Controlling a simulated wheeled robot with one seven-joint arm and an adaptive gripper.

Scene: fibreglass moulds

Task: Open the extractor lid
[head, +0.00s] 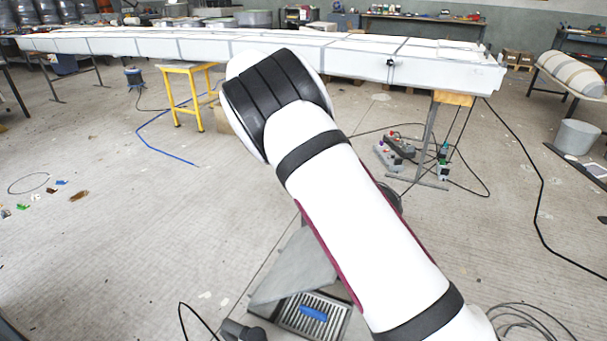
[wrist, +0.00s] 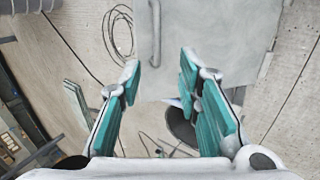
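A light grey flat panel, which looks like the extractor lid (wrist: 205,35), fills the upper middle of the wrist view. A bar handle (wrist: 155,35) runs along its left part. My gripper (wrist: 160,80) has its two teal-padded fingers spread apart with nothing between them. The fingertips lie just below the handle in the picture; I see no contact, and the gap in depth is unclear. In the head view a grey box-like body, probably the extractor (head: 295,268), stands on the floor, partly hidden by my arm. My gripper is hidden there.
A slatted grille (head: 322,318) with a blue item on it lies at the front of the grey body. Black cables (head: 543,200) cross the floor at right. A long white mould (head: 200,45) on supports spans the back. Floor at left is mostly open.

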